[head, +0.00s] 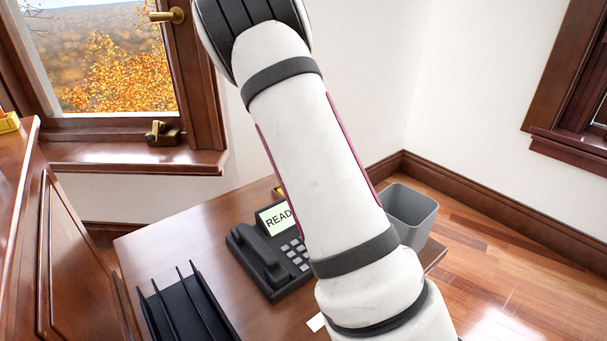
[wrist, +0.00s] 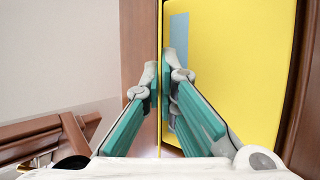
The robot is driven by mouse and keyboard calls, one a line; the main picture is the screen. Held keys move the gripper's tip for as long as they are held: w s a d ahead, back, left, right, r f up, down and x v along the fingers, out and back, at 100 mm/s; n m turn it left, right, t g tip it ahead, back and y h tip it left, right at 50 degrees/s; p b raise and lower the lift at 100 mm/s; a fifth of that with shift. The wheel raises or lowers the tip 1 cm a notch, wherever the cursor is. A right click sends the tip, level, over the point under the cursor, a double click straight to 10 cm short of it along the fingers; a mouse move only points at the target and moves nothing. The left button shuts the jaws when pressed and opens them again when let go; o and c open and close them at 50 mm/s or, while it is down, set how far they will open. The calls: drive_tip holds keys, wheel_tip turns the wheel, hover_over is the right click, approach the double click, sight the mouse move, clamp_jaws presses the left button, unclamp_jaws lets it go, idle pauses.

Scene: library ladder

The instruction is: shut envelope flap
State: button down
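In the wrist view, a large flat yellow sheet or panel (wrist: 240,70) fills the right half. A blue-grey rectangle (wrist: 179,38) lies on it near its left edge. I cannot tell whether this is the envelope, and no flap can be made out. My gripper (wrist: 160,82) has its teal fingers close together at the yellow thing's left edge, with a narrow gap between the tips. Whether they touch or pinch that edge is unclear. In the head view my arm crosses the middle and my gripper is out of frame.
A brown wooden desk (head: 185,240) holds a black phone (head: 275,250) and a black file rack (head: 185,310). A grey bin (head: 410,213) stands behind the desk's right end. A wooden cabinet (head: 70,250) with a yellow item (head: 9,122) is at left. Open floor (head: 520,280) lies at right.

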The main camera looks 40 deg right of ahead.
drive_tip(key=c, duration=2.3)
unclamp_jaws()
drive_tip(key=o, duration=0.4)
drive_tip(key=shift+w+r+p, duration=0.1)
drive_tip(key=shift+r+p, duration=0.05)
drive_tip(key=shift+p, duration=0.2)
